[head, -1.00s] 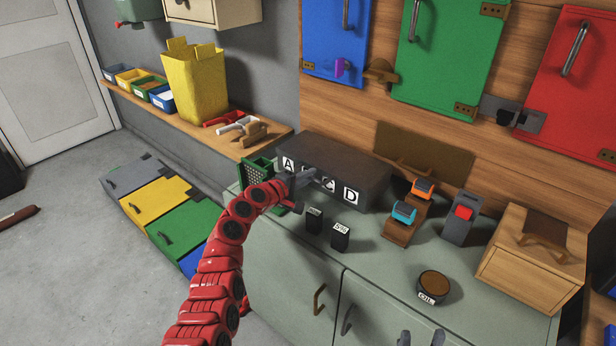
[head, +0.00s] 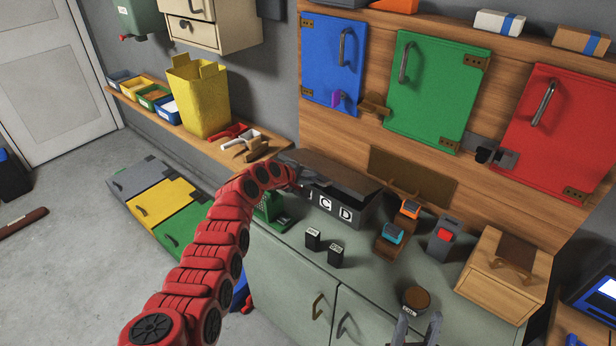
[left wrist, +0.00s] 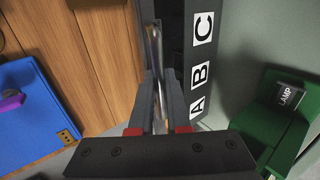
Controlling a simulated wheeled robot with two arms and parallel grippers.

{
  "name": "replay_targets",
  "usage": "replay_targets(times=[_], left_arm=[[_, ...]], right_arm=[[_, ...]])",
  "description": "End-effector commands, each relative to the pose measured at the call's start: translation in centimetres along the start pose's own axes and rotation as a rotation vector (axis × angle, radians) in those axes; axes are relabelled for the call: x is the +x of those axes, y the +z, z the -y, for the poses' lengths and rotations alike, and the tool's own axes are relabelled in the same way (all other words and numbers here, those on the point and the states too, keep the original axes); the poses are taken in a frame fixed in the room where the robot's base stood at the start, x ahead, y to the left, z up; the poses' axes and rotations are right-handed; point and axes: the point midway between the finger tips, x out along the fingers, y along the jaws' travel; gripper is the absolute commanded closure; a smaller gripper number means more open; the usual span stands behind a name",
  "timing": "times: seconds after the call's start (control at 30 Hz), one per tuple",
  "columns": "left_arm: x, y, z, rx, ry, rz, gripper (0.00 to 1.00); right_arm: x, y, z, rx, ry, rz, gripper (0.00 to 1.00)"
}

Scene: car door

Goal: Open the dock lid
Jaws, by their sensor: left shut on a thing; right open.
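My left gripper (head: 298,176) is at the lid's front left edge. In the left wrist view its fingers (left wrist: 158,78) are shut around a thin metallic part of the lid. My right gripper (head: 417,325) is open and empty at the bottom edge.
Two black blocks (head: 335,254) stand before the dock. A green holder (head: 270,210) is beside it, partly behind my arm. Orange and blue devices, a grey red-button device (head: 442,236), a round tin (head: 416,298) and a wooden box (head: 503,273) stand right.

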Motion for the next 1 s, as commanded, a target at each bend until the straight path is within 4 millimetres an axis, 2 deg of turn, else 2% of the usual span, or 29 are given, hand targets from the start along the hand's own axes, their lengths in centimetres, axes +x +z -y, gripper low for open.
replay_targets(times=[0.03, 0.4, 0.7, 1.0], left_arm=[[-0.2, -0.1, -0.8, 0.005, -0.013, -0.002, 1.0], [-0.4, -0.1, -2.8, 0.002, -0.096, -0.004, 1.0], [-0.5, 0.0, -3.9, 0.001, -0.096, -0.002, 1.0], [-0.6, 0.1, -4.4, 0.001, -0.097, 0.0, 1.0]], right_arm=[[0.1, 0.0, 0.0, 0.0, 0.0, 0.0, 0.5], [-1.5, 0.2, 0.1, 0.0, 0.0, 0.0, 0.5], [-2.7, 0.5, 0.1, 0.0, 0.0, 0.0, 0.5], [-3.0, 0.5, 0.1, 0.0, 0.0, 0.0, 0.5]])
